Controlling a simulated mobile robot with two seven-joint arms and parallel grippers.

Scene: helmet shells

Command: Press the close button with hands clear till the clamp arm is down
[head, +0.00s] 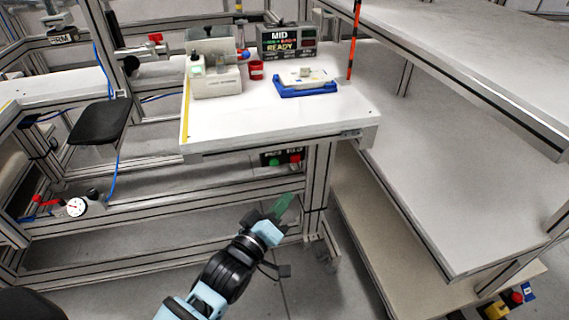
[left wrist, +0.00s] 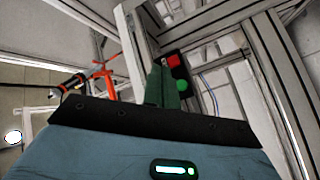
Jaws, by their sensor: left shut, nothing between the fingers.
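A dark button box (head: 268,160) hangs under the front edge of the white table. It has a green button (head: 274,162) and a red button (head: 295,160); its labels are too small to read. In the left wrist view the red button (left wrist: 175,60) and green button (left wrist: 181,86) show just beyond the fingers. My left gripper (head: 284,204), with green fingers, is shut and empty, below the box in the head view and apart from it. In the left wrist view its fingers (left wrist: 160,85) point toward the box. I cannot clearly make out the clamp arm. My right gripper is not in view.
On the white table (head: 270,125) stand a light machine (head: 216,80), a red cup (head: 256,70), a blue tray (head: 305,90) with a white part, and a display (head: 287,42) reading "MID" and "READY". A table leg (head: 317,180) stands right of the box. Shelves (head: 470,150) fill the right.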

